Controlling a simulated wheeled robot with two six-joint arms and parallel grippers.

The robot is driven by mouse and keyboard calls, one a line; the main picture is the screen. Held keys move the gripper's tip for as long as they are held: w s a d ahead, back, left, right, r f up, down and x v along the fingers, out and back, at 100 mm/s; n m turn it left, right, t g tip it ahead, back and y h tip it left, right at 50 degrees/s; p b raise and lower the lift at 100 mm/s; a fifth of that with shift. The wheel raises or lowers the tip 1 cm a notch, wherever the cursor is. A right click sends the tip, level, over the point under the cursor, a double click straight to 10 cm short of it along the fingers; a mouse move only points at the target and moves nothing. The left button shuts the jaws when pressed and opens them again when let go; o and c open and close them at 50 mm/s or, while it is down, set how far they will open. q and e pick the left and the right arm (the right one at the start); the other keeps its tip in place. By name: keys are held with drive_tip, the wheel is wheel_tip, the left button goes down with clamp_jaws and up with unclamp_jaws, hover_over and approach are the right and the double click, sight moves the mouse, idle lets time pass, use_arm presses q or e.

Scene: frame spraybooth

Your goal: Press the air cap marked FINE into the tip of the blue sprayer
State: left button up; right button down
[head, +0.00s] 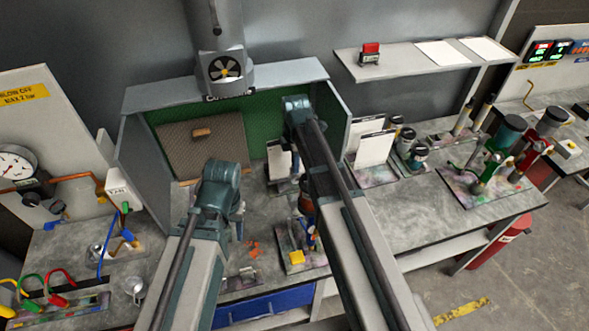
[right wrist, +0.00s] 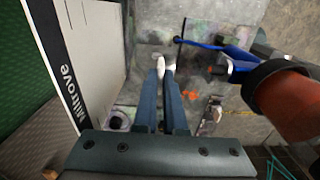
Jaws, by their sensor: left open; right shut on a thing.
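The blue sprayer (right wrist: 228,50) is at the upper right of the right wrist view, with a dark-banded orange-brown cup (right wrist: 287,102). In the head view the sprayer (head: 311,234) stands on the bench, partly hidden by my right arm. My right gripper (right wrist: 166,68) is shut on a small pale piece (right wrist: 161,66) at its fingertips, left of the sprayer and apart from it. I cannot read a FINE mark on this piece. In the head view the right fingers are mostly hidden by the arm. My left gripper (head: 238,222) is open above the bench, left of the sprayer.
A white panel marked Mitrove (right wrist: 82,60) stands close left of my right gripper. The green-backed booth (head: 255,132) closes off the back.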

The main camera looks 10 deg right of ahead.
sight(300, 175)
drive_tip(key=shift+w+d+r, duration=0.1)
drive_tip(key=shift+w+d, duration=0.05)
idle(0.4)
drive_tip(key=shift+s+d, duration=0.1)
drive_tip(key=shift+s, duration=2.3)
drive_tip(key=shift+s, duration=1.5)
drive_tip(key=c, duration=0.9)
unclamp_jaws()
